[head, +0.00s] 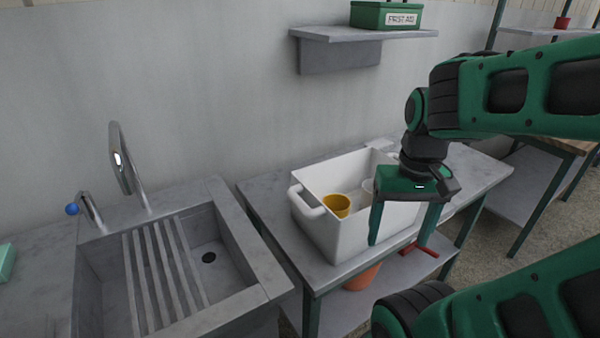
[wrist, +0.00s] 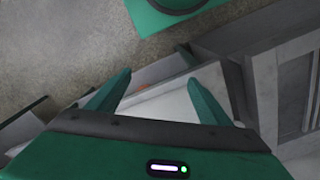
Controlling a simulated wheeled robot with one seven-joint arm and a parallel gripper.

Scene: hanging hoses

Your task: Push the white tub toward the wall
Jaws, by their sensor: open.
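The white tub (head: 336,233) stands upright on a grey table (head: 270,222) beside the sink, with a loop handle on its left end. It holds a yellow cup (head: 338,205) and a pale item that is partly hidden. My gripper (head: 397,243) is open, with its green fingers pointing down at the tub's near right side. The gripper hides part of that side, and I cannot tell whether a finger touches the tub. In the wrist view the open fingers (wrist: 160,92) show with a pale surface between them.
A sink (head: 262,262) with a tap (head: 122,165) is at the left. The wall (head: 220,90) is behind, with a shelf (head: 340,34) holding a green box (head: 375,15). An orange pot (head: 361,279) and a red-handled item (head: 420,249) are lower down.

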